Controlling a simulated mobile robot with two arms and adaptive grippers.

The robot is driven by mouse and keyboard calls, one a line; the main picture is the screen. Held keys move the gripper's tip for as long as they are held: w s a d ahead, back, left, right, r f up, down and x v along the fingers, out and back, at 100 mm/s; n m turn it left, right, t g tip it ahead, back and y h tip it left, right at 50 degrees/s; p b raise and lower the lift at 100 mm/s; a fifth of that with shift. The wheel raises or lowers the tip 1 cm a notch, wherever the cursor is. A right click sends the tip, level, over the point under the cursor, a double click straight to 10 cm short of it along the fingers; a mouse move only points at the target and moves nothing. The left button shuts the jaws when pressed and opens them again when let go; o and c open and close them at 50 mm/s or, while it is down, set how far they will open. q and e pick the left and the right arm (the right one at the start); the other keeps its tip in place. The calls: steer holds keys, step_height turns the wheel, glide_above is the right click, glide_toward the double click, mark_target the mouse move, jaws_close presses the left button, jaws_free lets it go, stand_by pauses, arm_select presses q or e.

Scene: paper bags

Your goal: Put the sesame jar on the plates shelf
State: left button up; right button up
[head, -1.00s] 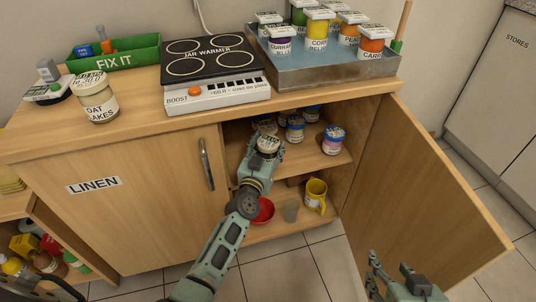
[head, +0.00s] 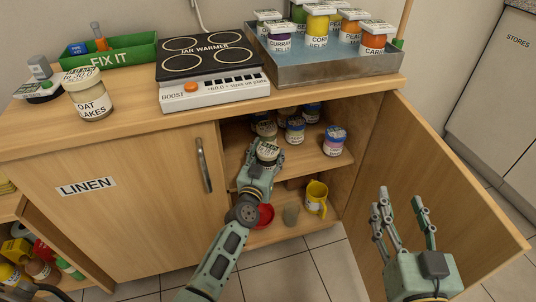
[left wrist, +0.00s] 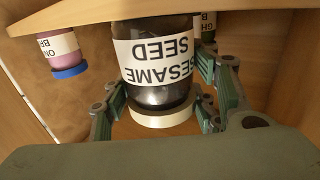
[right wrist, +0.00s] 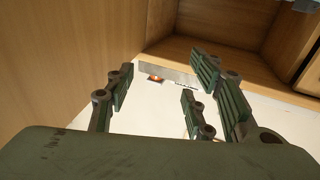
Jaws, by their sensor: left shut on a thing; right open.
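The sesame jar (left wrist: 155,70), dark with a white label and a pale lid, appears upside down in the left wrist view. In the head view its lid (head: 268,152) shows at the open cupboard's upper shelf. My left gripper (head: 262,165) is shut on the jar; its fingers (left wrist: 160,100) flank the glass. Whether the jar's base touches the shelf (head: 300,165) is hidden. My right gripper (head: 402,205) is open and empty in front of the open door; its spread fingers also show in the right wrist view (right wrist: 155,105). I see no label reading plates.
Several jars stand on the upper shelf, including one with a blue lid (head: 334,140) and another (head: 295,130). Below are a yellow mug (head: 316,197), a red bowl (head: 266,214) and a grey cup (head: 290,214). The open door (head: 450,190) bounds the right side.

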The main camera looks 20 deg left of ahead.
mark_target(265, 161)
steer(key=shift+r, duration=0.1)
arm_select(q)
steer(key=o, duration=1.6)
steer(key=shift+c, duration=0.2)
arm_select(e)
steer(key=shift+r, duration=0.1)
arm_select(q)
steer(key=shift+r, duration=0.1)
